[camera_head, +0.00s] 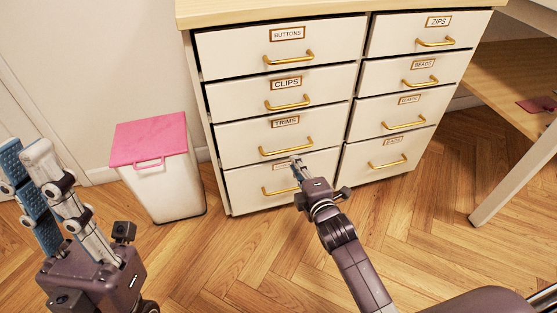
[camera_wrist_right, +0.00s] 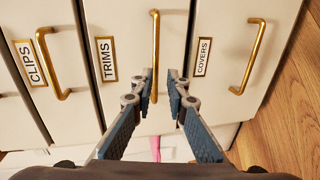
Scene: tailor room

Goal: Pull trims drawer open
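The trims drawer (camera_head: 235,146) is the third one down in the left column of a white cabinet, with a brass bar handle (camera_head: 286,146). Its front looks level with its neighbours. My right gripper (camera_head: 298,163) is at the drawer front, just below that handle in the head view. In the right wrist view its fingers (camera_wrist_right: 161,76) are apart, with the trims handle (camera_wrist_right: 156,45) running between the tips. I cannot tell whether either finger touches the bar. My left gripper (camera_head: 24,152) is raised at the far left, fingers apart, empty, away from the cabinet.
The clips drawer (camera_head: 232,100) is above, and the covers drawer (camera_wrist_right: 222,60) is below, partly hidden by my right gripper in the head view. A white bin with a pink lid (camera_head: 150,138) stands left of the cabinet. The wooden floor (camera_head: 400,225) in front is clear.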

